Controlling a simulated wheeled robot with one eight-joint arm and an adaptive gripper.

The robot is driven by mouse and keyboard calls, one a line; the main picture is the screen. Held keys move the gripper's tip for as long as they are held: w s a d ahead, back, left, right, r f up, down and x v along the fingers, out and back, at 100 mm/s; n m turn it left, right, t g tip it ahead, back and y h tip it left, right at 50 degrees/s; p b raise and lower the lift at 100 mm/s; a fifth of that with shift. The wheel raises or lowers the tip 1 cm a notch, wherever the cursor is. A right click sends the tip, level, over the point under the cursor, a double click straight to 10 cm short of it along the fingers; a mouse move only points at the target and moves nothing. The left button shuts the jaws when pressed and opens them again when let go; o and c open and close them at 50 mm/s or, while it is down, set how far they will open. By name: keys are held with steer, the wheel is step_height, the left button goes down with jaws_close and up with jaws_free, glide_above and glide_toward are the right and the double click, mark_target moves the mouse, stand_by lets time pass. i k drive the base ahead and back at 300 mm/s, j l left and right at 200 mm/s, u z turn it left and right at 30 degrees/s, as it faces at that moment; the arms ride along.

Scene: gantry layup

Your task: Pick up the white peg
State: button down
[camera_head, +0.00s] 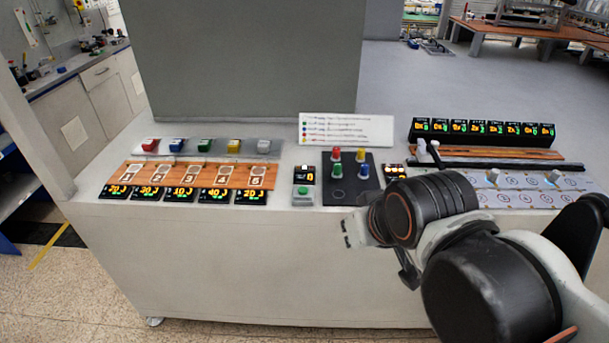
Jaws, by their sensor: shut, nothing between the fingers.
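A small white upright piece (421,147) stands at the left end of the dark rail on the right part of the bench; I cannot tell whether it is the white peg. A black peg board (349,190) near the middle holds a red peg (336,155), a yellow peg (361,155), a green peg (337,170) and a blue peg (364,172). No white peg shows clearly on this board. My arm hides part of the bench front and right side.
Left of the board are a small box with a green button (303,190), an orange numbered strip (196,175) and several coloured buttons. A white label sign (346,129) stands behind the board. Black display units (482,132) and a pale panel with knobs (520,190) are on the right.

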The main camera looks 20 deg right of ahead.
mark_target(492, 176)
steer(key=z, duration=1.6)
steer(key=i+l, duration=0.1)
steer(key=l, duration=0.35)
steer(key=i+l, duration=0.15)
steer(key=l, duration=0.3)
steer(key=i+l, duration=0.1)
steer(key=l, duration=0.35)
steer(key=i+l, duration=0.1)
steer(key=l, duration=0.4)
steer(key=i+l+z, duration=0.2)
steer(key=l, duration=0.2)
steer(key=k+j+u, duration=0.15)
